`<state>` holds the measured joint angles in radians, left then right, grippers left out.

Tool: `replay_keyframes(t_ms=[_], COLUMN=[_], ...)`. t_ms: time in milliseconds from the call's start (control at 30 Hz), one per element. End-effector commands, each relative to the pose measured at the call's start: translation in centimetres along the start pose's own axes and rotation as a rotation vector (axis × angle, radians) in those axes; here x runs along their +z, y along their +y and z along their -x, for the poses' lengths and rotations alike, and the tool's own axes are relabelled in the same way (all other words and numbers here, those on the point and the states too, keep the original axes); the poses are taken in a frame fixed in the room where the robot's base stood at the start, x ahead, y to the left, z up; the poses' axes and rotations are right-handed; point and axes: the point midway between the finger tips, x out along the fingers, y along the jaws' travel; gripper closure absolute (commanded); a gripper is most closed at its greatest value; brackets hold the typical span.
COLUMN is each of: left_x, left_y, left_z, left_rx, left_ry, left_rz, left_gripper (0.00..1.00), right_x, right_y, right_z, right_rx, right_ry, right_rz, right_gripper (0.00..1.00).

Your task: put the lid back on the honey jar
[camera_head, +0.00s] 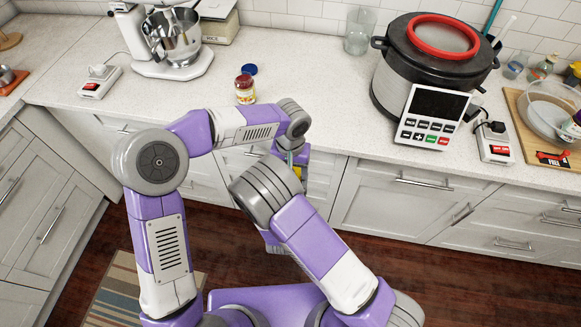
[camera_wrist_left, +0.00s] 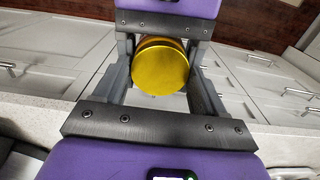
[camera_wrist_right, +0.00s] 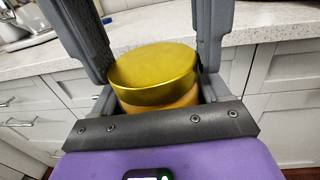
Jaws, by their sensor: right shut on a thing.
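The honey jar (camera_wrist_right: 165,100) is an amber-orange body, partly hidden below its gold lid (camera_wrist_right: 155,72), in the right wrist view. My right gripper (camera_wrist_right: 155,62) is shut on the jar, one finger on each side. The lid is on top of the jar; I cannot tell whether it is fully seated. The left wrist view shows the round gold lid (camera_wrist_left: 160,70) from above. My left gripper (camera_wrist_left: 162,80) faces it, fingers spread around it with gaps, so it looks open. In the head view both grippers are mostly hidden behind my arms, in front of the counter.
On the counter (camera_head: 310,95) stand a small red-lidded jar (camera_head: 245,90) with a blue lid (camera_head: 249,70) behind it, a mixer (camera_head: 175,45) and a large cooker (camera_head: 430,70) with a keypad panel (camera_head: 433,118). The counter between jar and cooker is clear. Cabinets (camera_head: 395,200) lie below.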

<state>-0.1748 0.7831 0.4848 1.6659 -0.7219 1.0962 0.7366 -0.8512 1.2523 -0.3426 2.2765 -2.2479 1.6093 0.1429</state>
Motion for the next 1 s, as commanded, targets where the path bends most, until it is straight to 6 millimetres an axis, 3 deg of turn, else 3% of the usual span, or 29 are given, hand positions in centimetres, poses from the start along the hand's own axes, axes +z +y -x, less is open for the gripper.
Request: replay_keyframes(t_ms=[33, 200, 333, 600, 867, 900, 1000], left_x=[0.00, -0.01, -0.01, -0.02, -0.03, -0.03, -0.03], left_y=[-0.01, -0.01, -0.01, -0.02, -0.03, -0.03, -0.03], left_z=[0.03, 0.04, 0.04, 0.04, 0.04, 0.04, 0.04], left_rx=[0.000, 0.000, 0.000, -0.001, -0.001, -0.001, -0.001], left_ry=[0.000, 0.000, 0.000, 0.001, 0.001, 0.001, 0.001], left_rz=[0.000, 0.000, -0.038, -0.273, -0.283, -0.283, -0.282], left_gripper=[0.41, 0.67, 0.67, 0.67, 0.67, 0.28, 0.12], right_x=[0.12, 0.12, 0.12, 0.11, 0.10, 0.10, 0.10], right_y=[0.01, 0.01, 0.01, 0.00, -0.01, -0.01, -0.01], right_z=[-0.03, -0.03, -0.03, -0.03, -0.03, -0.03, -0.03], right_rx=[0.000, 0.000, 0.000, 0.000, -0.001, -0.001, -0.001], right_ry=[-0.004, -0.004, -0.004, -0.003, -0.003, -0.003, -0.003], right_rz=[-0.001, -0.001, -0.001, -0.001, -0.001, -0.001, -0.001], right_gripper=[1.00, 1.00, 1.00, 1.00, 1.00, 1.00, 1.00])
